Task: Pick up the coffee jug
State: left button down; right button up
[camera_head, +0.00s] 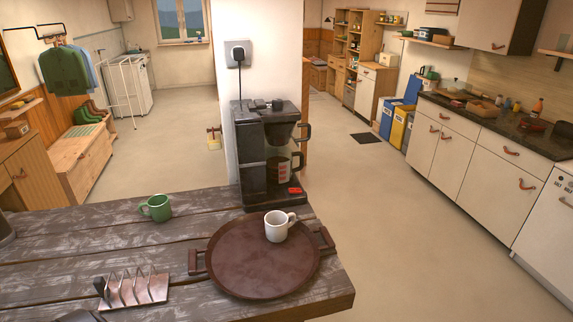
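The coffee maker is at the far edge of the dark wooden table (100,228), against a white pillar. No gripper that I can make out is in the view.
A round brown tray (245,270) with handles lies in front of the coffee maker and bears a white mug (277,226). A green mug (157,207) and a toast rack (135,290) stand to the left. The table's right edge is close to the tray.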

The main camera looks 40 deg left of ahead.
aim_at(279, 160)
jog(key=i+u, duration=0.15)
jog(key=u, duration=0.65)
jog(key=i+l+u, duration=0.35)
jog(key=l, duration=0.25)
jog(key=i+l+u, duration=0.15)
jog(key=l, duration=0.15)
jog(key=i+l+u, duration=0.15)
jog(key=l, duration=0.2)
jog(key=i+l+u, duration=0.15)
jog(key=l, duration=0.2)
jog(key=l+u, duration=0.2)
jog(key=l, duration=0.2)
jog(key=i, duration=0.05)
